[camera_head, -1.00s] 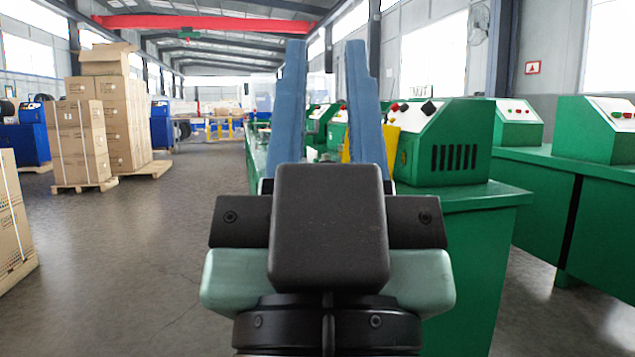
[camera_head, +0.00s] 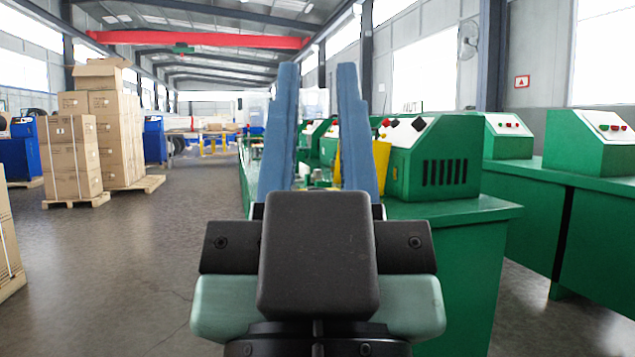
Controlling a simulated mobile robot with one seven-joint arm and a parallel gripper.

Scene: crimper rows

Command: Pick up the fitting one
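My gripper (camera_head: 318,70) stands upright in the middle of the head view. Its two blue fingers are spread apart with nothing between their tips. Behind the fingers, a row of green benches (camera_head: 455,212) carries green machines. The nearest machine (camera_head: 437,158) has a sloped white panel with a black vent on its side. A few small things on the bench show between the fingers, too small and too far to make out. I cannot tell which of them is a fitting. My gripper hides part of the bench.
A yellow panel (camera_head: 381,165) stands beside the nearest machine. A second green row (camera_head: 590,190) runs along the right. Stacked cartons (camera_head: 73,160) on pallets and blue machines (camera_head: 20,152) stand at the left. The grey floor (camera_head: 150,240) between is open.

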